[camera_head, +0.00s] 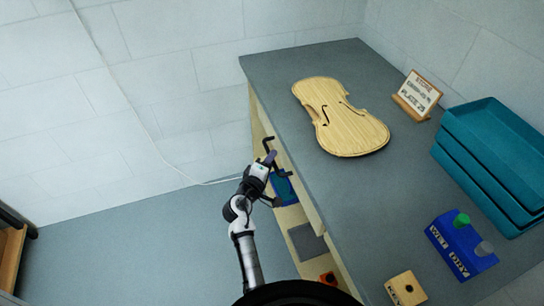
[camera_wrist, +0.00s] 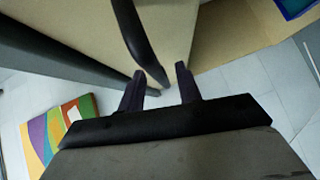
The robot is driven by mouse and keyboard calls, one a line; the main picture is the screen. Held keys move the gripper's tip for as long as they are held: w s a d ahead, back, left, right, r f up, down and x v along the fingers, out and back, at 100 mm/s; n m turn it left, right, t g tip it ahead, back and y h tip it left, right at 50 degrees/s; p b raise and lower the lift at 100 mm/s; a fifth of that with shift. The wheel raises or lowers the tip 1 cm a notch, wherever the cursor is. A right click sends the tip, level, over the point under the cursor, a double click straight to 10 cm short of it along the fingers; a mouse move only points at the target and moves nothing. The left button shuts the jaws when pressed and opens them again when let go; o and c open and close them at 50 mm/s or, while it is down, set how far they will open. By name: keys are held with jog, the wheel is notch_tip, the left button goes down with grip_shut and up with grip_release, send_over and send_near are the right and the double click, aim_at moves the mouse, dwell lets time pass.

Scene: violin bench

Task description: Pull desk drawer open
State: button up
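The desk (camera_head: 290,62) has a grey top and pale wood sides. A black bar handle (camera_head: 267,145) stands out from its left side in the head view. In the wrist view the curved handle (camera_wrist: 137,38) comes down from a pale wood front (camera_wrist: 175,25), and its lower end lies between my fingertips. My gripper (camera_wrist: 160,80) has its two dark fingers apart, with gaps beside the handle; I cannot tell if either touches it. In the head view my gripper (camera_head: 266,162) is at the handle, partly hiding it. How far the drawer is out is unclear.
A blue item (camera_head: 284,189), a grey item (camera_head: 307,243) and an orange item (camera_head: 328,278) sit below the desktop edge. On top are a violin plate (camera_head: 343,120), sign (camera_head: 417,94), teal trays (camera_head: 490,150), blue WET/DRY holder (camera_head: 460,250) and wooden block (camera_head: 406,289). The floor (camera_head: 130,250) left is clear.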

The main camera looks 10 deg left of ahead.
jog(key=shift+x, duration=0.85)
jog(key=shift+c, duration=0.4)
grip_shut()
